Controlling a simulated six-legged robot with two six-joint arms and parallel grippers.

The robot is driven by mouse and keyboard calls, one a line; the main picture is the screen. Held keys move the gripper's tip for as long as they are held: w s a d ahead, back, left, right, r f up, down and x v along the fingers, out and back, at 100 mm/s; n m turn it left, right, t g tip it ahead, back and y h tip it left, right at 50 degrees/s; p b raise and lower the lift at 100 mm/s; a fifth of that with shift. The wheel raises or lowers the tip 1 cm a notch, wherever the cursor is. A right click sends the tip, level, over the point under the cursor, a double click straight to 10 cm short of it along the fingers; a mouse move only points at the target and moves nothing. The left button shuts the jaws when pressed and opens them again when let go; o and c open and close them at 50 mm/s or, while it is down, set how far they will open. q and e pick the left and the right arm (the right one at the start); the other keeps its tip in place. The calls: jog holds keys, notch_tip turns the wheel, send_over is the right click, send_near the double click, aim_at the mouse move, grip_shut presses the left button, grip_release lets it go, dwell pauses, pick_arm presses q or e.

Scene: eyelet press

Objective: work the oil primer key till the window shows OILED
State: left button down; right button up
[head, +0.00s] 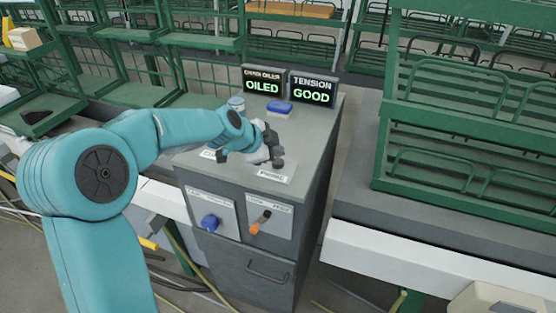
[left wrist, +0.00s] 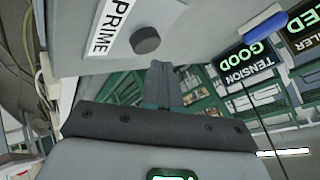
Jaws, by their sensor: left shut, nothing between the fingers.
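The oil window (head: 262,85) on top of the cabinet reads OILED in green. Its edge also shows in the left wrist view (left wrist: 308,38). The primer key is a small dark round knob (head: 278,163) on the cabinet top, beside a white PRIME label (head: 270,176). The knob (left wrist: 146,39) and label (left wrist: 108,25) show clearly in the left wrist view. My left gripper (head: 271,137) is close to the knob; its fingers (left wrist: 160,70) are shut and empty, and a gap seems to show between fingertips and knob. My right gripper is not in view.
A second window (head: 313,89) reads TENSION GOOD. A blue block (head: 279,107) and a small cup-like part (head: 237,104) are on the cabinet top (head: 318,125). The front has a blue knob (head: 210,223) and an orange lever (head: 257,226). Green racks (head: 470,120) stand to the right.

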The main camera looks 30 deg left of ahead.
aim_at(275, 163)
pick_arm(q)
jog(key=shift+r+p, duration=1.5)
jog(key=shift+r, duration=1.1)
jog(key=shift+f, duration=0.1)
jog(key=shift+s, duration=0.1)
